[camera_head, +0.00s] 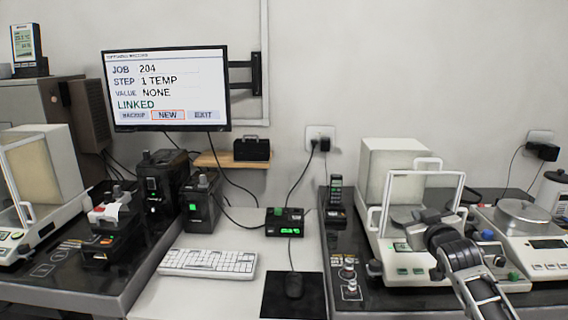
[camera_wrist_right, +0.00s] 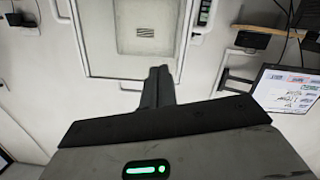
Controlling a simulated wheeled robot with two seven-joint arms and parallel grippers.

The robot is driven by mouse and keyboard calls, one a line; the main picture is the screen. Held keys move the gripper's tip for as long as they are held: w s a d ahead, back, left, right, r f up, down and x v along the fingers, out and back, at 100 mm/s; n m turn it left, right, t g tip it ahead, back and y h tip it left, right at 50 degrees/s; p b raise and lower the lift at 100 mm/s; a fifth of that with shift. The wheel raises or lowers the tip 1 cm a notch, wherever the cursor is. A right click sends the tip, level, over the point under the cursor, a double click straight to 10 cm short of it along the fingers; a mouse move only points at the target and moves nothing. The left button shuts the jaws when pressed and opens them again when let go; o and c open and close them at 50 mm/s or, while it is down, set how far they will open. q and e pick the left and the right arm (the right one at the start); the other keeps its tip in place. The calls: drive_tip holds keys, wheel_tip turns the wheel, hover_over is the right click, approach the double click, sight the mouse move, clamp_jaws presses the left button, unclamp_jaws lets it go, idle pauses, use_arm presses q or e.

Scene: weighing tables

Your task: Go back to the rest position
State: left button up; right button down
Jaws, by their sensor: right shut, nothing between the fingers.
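My right arm comes in from the lower right in the head view. Its gripper (camera_head: 425,215) is in front of the balance with the glass draft shield (camera_head: 392,160) on the right table, partly hidden by my own wrist. In the right wrist view the two dark fingers of the right gripper (camera_wrist_right: 158,78) are together, with nothing between them. They point toward the pale balance chamber (camera_wrist_right: 140,40). I cannot tell whether the fingers touch the balance. My left gripper is not in view.
A second balance (camera_head: 522,215) with a round pan stands at the right. A monitor (camera_head: 167,90) hangs on the wall. Printers (camera_head: 103,225) and another balance (camera_head: 30,190) stand left.

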drive_tip(key=s+a+f+g+y+b, duration=0.1)
drive_tip(key=s+a+f, duration=0.35)
drive_tip(key=f, duration=0.25)
drive_tip(key=s+a+f+n+g+y+b, duration=0.1)
drive_tip(key=s+a+f+b, duration=0.1)
drive_tip(key=s+a+f, duration=0.35)
drive_tip(key=s+a+f+y+b, duration=0.1)
drive_tip(key=s+a+f, duration=0.1)
drive_tip(key=s+f, duration=0.55)
drive_tip(key=s+a+f+g+y+b, duration=0.1)
drive_tip(key=s+a+f, duration=0.3)
drive_tip(key=s, duration=0.6)
drive_tip(key=s+a+f+g+y+b, duration=0.1)
drive_tip(key=s+a+f, duration=0.4)
drive_tip(key=s, duration=0.5)
drive_tip(key=shift+f+m+g+y+b, duration=0.35)
drive_tip(key=shift+g+b, duration=0.35)
drive_tip(key=shift+b, duration=0.45)
